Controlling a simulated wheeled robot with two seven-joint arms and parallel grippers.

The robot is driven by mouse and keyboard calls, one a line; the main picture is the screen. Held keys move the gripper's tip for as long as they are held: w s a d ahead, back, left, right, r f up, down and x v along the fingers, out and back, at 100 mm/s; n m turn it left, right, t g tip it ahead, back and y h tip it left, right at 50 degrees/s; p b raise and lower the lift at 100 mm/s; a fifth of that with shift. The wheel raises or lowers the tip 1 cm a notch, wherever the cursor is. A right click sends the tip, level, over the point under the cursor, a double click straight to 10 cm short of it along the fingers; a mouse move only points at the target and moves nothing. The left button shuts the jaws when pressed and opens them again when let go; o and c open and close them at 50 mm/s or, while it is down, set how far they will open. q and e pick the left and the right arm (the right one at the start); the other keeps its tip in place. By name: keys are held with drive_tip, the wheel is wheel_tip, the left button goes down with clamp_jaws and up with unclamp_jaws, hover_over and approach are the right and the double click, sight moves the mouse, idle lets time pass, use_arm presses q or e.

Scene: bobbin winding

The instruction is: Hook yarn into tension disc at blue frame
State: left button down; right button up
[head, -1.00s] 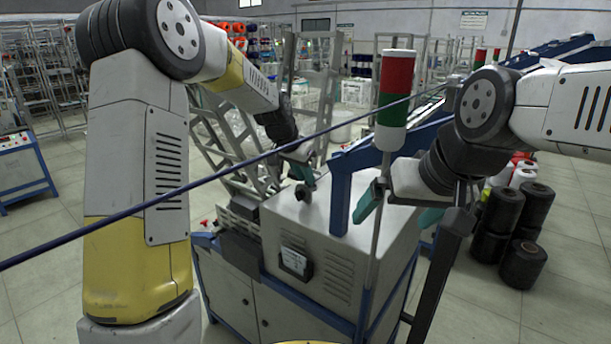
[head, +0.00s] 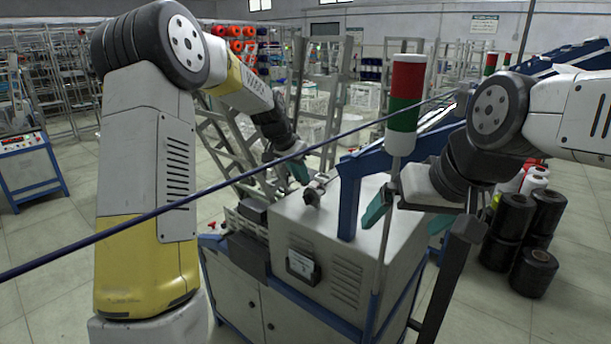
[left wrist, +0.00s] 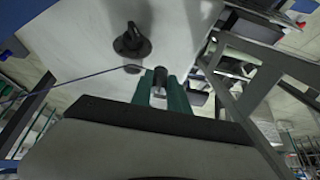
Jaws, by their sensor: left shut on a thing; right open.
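My left gripper (head: 300,172), with green fingers, is beside the dark, knob-like tension disc (head: 312,193) on top of the grey machine cabinet. In the left wrist view its fingers (left wrist: 164,88) are shut at the end of the thin bluish yarn (left wrist: 85,77), which runs off to the left. A small dark piece shows at the fingertips. The disc (left wrist: 132,42) stands apart from the fingers there. The blue frame (head: 349,200) rises just right of the disc.
A dark blue strand (head: 130,222) crosses the head view diagonally, in front of my left arm. A red-green signal lamp (head: 405,105) on a pole stands near my right gripper. Black spools (head: 530,270) are stacked on the right floor. The cabinet top (head: 325,228) is mostly clear.

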idle(0.3)
use_arm(q)
drive_tip(key=shift+w+a+r, duration=0.1)
drive_tip(key=shift+a+r, duration=0.05)
drive_tip(key=shift+r, duration=0.65)
drive_tip(key=shift+w+a+r, duration=0.1)
drive_tip(key=shift+r, duration=0.7)
drive_tip(key=shift+w+a+r, duration=0.1)
drive_tip(key=shift+a+r, duration=0.05)
drive_tip(key=shift+r, duration=0.65)
